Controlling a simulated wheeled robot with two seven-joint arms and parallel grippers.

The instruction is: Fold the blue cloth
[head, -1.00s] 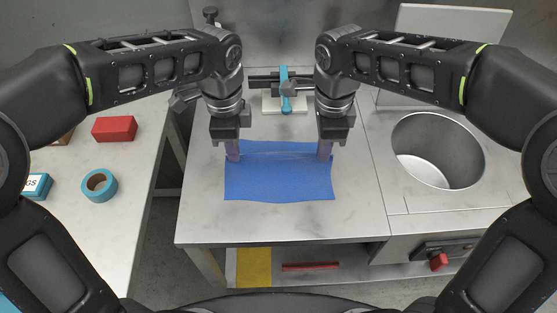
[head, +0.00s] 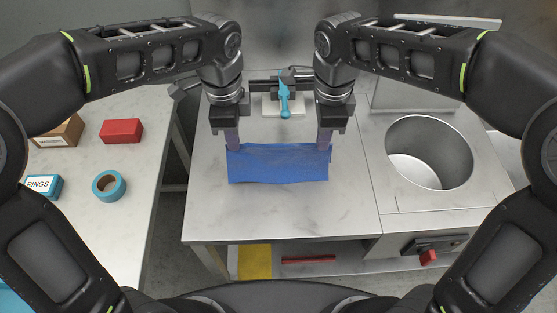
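The blue cloth (head: 278,165) is in the middle of the steel table, wider than it is deep. Its far edge runs between my two grippers, and its near edge is slightly uneven. My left gripper (head: 233,146) points down at the cloth's far left corner and looks shut on it. My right gripper (head: 324,146) points down at the far right corner and looks shut on it too. The fingertips are partly hidden at the cloth's edge, and I cannot tell how high the held edge is above the table.
Behind the cloth stands a turquoise-handled clamp (head: 284,100) on a pale base. A round metal bin opening (head: 429,152) is at right. The left table holds a red block (head: 121,131), a blue tape roll (head: 109,186) and a box labelled RINGS (head: 42,187). The steel table's front is clear.

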